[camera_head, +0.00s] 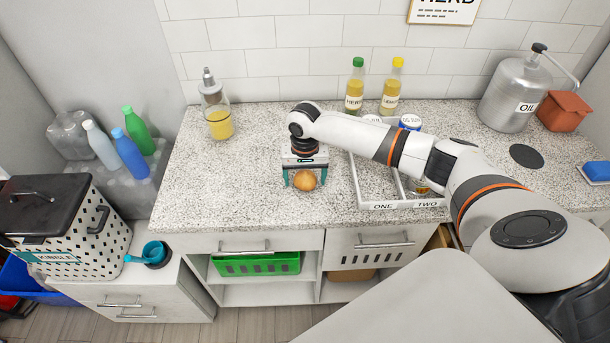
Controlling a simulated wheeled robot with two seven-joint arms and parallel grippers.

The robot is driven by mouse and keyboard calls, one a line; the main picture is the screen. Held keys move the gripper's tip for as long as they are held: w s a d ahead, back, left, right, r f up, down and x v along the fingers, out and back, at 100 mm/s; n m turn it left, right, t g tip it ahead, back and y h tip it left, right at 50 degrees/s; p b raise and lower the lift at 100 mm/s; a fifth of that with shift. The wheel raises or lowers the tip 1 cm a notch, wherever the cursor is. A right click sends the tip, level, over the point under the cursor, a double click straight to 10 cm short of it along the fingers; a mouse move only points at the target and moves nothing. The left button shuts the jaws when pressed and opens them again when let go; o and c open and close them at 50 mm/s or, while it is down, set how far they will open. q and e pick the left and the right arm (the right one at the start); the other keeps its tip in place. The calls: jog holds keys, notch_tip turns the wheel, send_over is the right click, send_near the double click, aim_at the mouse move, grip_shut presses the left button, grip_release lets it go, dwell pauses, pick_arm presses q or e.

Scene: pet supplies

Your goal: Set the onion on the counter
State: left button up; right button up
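The onion (304,181) is small, round and orange-brown. It shows between the fingers of my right gripper (305,178), over the middle of the speckled counter (235,185), and appears to rest on the surface. The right gripper points down at it with its teal-edged fingers spread on either side. A narrow gap shows between each finger and the onion. The top of the onion is partly hidden by the gripper body. My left gripper is out of view.
A white tray (376,205) marked ONE and TWO stands just right of the onion, partly under my arm. A jar of yellow liquid (219,124), two bottles (355,92) and an oil can (512,97) stand farther back.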

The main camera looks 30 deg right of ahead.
aim_at(305, 172)
jog(key=shift+r, duration=0.1)
notch_tip(305, 172, up, 12)
jog(key=b, duration=0.1)
dwell(0.5)
dwell(0.4)
